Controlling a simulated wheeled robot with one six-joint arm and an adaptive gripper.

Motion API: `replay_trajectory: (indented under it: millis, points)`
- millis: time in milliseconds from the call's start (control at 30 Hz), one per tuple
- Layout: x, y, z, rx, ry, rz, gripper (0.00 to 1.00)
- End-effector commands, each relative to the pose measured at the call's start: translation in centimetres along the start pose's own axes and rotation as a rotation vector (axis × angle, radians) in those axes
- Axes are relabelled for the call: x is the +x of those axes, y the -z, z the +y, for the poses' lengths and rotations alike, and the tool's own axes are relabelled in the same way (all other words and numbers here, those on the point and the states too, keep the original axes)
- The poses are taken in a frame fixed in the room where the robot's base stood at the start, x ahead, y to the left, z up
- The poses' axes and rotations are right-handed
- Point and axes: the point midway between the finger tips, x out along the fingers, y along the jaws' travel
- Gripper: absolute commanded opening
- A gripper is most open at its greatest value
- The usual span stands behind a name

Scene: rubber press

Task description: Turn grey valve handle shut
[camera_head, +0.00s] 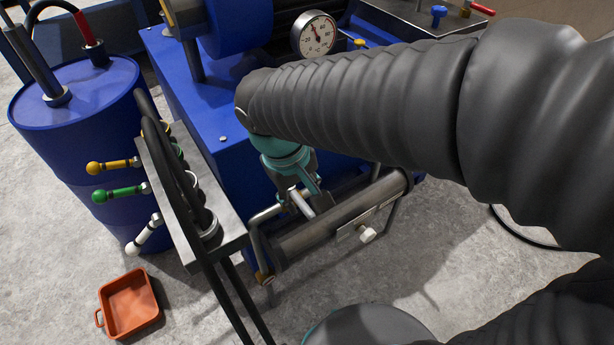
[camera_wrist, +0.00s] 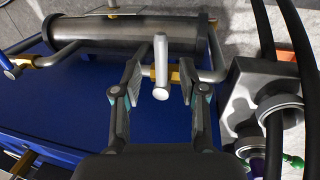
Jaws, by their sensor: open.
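The grey valve handle (camera_wrist: 161,62) is a light grey rod with a rounded end. In the wrist view it stands between the two fingers of my gripper (camera_wrist: 160,77), with a visible gap to either side. A brass valve body (camera_wrist: 174,73) shows just behind it on a grey pipe. In the head view the handle (camera_head: 303,205) shows partly below my gripper (camera_head: 298,192), beside the dark cylinder. My gripper is open and around the handle, apparently not touching it. My arm and gripper hide part of the pipe and valve in the head view.
A dark horizontal cylinder (camera_head: 335,218) lies close to the gripper, beside the blue press body (camera_head: 215,115). A grey manifold block (camera_head: 165,185) with yellow, green and white levers and black hoses stands left. An orange tray (camera_head: 130,303) sits on the floor. A pressure gauge (camera_head: 314,35) is above.

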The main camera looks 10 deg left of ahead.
Motion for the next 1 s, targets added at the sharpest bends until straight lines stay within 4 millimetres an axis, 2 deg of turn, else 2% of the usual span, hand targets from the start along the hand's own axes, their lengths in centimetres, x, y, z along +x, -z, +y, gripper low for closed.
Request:
replay_trajectory:
  millis: [200, 433, 633, 1000]
  points:
    - [-4.6, 0.1, -0.1, -0.001, 0.001, 0.004, 0.42]
    - [-7.8, 0.1, -0.1, -0.002, 0.001, 0.002, 0.42]
    - [-8.8, 0.0, -0.1, -0.002, 0.001, 0.0, 0.42]
    - [-8.8, 0.0, -0.1, -0.001, 0.0, 0.0, 0.42]
